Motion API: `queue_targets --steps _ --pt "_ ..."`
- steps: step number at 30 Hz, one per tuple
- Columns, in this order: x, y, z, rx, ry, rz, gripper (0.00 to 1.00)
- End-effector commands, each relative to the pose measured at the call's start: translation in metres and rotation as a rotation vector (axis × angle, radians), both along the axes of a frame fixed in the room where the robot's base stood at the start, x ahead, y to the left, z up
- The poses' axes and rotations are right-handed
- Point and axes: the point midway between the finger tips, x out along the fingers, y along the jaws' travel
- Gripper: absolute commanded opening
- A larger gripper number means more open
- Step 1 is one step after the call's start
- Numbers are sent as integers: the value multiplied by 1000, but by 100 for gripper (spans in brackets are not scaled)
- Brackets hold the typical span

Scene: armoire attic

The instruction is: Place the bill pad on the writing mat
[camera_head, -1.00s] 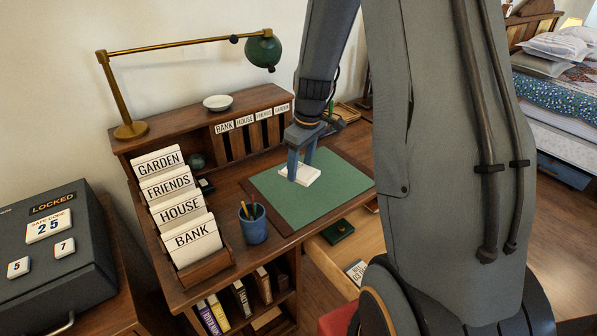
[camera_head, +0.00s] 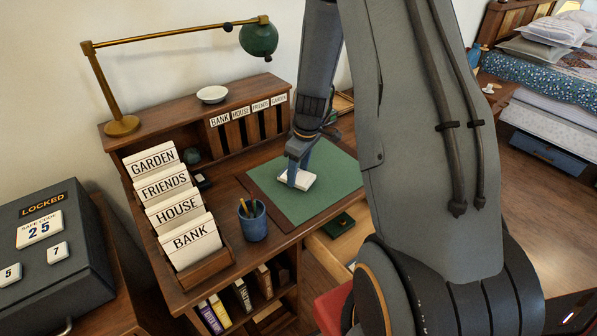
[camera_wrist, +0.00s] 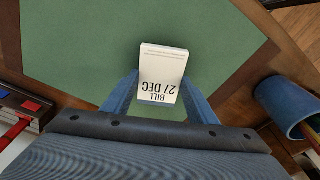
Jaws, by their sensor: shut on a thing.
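The bill pad (camera_wrist: 162,75) is a small white block marked "BILL 27 DEC" in the wrist view. It also shows in the head view (camera_head: 296,181), over the green writing mat (camera_head: 320,199). My gripper (camera_wrist: 163,92) has its blue fingers on both sides of the pad and is shut on it. In the head view my gripper (camera_head: 299,172) points down at the mat's middle-left part. The pad is on or just above the mat; I cannot tell whether it touches. The green mat (camera_wrist: 80,50) fills much of the wrist view.
A blue pencil cup (camera_head: 252,221) stands left of the mat, near the card rack (camera_head: 205,269). A pigeonhole shelf (camera_head: 240,132) runs along the back. An open drawer (camera_head: 345,243) juts out below the desk's front. The mat around the pad is clear.

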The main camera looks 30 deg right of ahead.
Motion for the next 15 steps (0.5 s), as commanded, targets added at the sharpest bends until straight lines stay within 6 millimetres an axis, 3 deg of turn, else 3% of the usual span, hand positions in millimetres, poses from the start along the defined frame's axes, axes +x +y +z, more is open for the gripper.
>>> queue_targets --steps 14,15 --pt "0 0 -10 -1 0 -1 30" --pt "0 0 -10 -1 0 -1 58"
